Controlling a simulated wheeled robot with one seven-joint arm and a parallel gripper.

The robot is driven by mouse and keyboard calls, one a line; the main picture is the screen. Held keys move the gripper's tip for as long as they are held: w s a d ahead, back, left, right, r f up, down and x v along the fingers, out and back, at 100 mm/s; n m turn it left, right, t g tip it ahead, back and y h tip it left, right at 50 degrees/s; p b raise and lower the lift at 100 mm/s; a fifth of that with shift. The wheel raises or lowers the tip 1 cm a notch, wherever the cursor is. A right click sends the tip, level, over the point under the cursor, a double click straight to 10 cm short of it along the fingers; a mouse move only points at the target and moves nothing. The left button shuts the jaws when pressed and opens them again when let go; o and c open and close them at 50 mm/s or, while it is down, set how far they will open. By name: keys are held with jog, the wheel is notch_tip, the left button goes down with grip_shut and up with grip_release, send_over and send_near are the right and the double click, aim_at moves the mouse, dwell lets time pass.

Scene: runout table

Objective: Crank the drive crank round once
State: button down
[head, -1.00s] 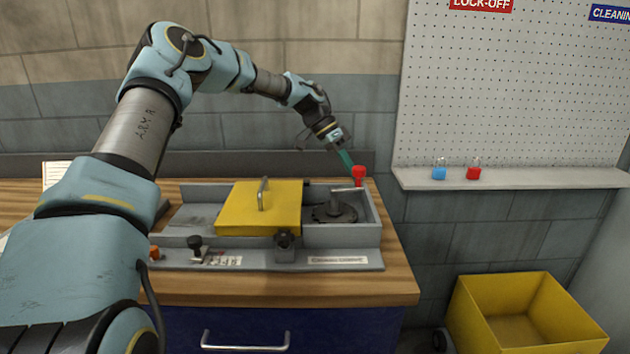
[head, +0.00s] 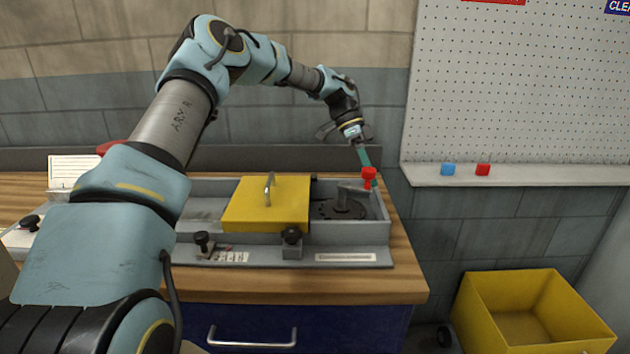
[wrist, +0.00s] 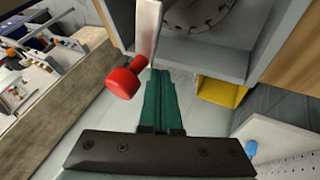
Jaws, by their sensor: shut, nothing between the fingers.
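The drive crank has a grey arm (head: 352,189) with a red knob (head: 369,177) at its outer end. It sits over a dark round disc (head: 340,208) at the right end of the grey machine bed. My gripper (head: 366,163) has green fingers pressed together, empty, at the knob in the head view. In the wrist view the red knob (wrist: 124,79) shows left of the shut fingers (wrist: 160,78), close beside the tips. The grey crank arm (wrist: 147,32) runs up from it. I cannot tell whether fingers and knob touch.
A yellow cover (head: 262,205) with a handle stands left of the crank. A dark knob (head: 292,236) and a black lever (head: 202,242) are at the front. A yellow bin (head: 530,310) is on the floor, right. The shelf (head: 510,174) holds a blue and a red item.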

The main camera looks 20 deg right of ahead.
jog(key=shift+r, duration=0.1)
dwell(0.4)
jog(key=b+v, duration=0.2)
jog(key=v, duration=0.8)
jog(key=shift+w+r, duration=0.2)
jog(key=shift+w, duration=0.05)
jog(key=shift+a, duration=0.1)
